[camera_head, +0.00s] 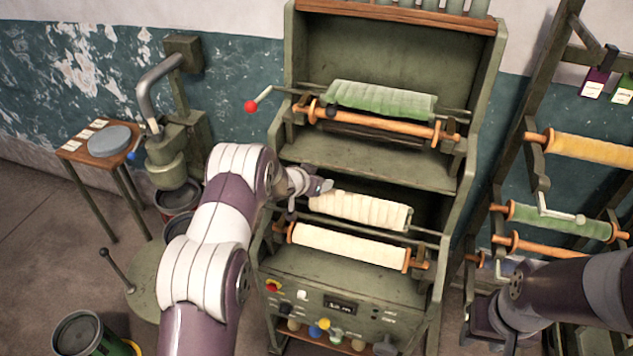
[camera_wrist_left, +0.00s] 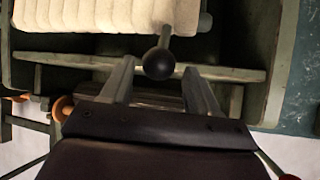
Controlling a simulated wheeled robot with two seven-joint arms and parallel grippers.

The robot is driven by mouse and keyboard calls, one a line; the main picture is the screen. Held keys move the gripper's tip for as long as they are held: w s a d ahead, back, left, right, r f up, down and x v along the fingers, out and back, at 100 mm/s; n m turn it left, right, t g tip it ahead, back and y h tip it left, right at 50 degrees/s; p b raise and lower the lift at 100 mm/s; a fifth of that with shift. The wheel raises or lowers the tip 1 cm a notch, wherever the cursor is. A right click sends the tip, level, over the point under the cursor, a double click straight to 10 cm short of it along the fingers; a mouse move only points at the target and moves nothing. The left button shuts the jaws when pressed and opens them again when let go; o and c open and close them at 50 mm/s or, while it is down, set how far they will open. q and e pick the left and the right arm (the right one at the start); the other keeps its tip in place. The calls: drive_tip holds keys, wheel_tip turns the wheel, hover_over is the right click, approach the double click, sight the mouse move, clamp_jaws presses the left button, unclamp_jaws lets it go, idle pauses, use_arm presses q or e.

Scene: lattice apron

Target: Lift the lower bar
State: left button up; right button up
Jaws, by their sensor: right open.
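The lower bar is a greyish rail (camera_head: 427,232) along the lower cream roll; its left part is hidden by my left arm and the rolls. A black ball knob (camera_wrist_left: 158,63) on a short grey rod shows in the left wrist view, in front of cream pleated cloth (camera_wrist_left: 100,14); I cannot tell whether it belongs to the bar. My left gripper (camera_wrist_left: 160,68) has its fingers apart on either side of the knob, with visible gaps. In the head view its hand is at the left end of the lower roll. My right gripper (camera_head: 484,314) is open and empty, low at the right; its fingertips are unclear.
The green machine holds an upper green roll (camera_head: 380,100) and a crank with a red ball (camera_head: 251,107). A cream roller (camera_head: 348,246) sits below the pleated cloth, above a control panel (camera_head: 340,305). A rack with yellow and green rolls (camera_head: 562,222) stands right, near my right arm.

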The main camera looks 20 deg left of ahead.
use_arm(q)
drive_tip(key=shift+s+a, duration=0.1)
drive_tip(key=shift+s, duration=0.3)
drive_tip(key=b+v, duration=0.3)
drive_tip(key=v, duration=0.9)
drive_tip(key=shift+w+r, duration=0.1)
drive_tip(key=shift+w, duration=0.05)
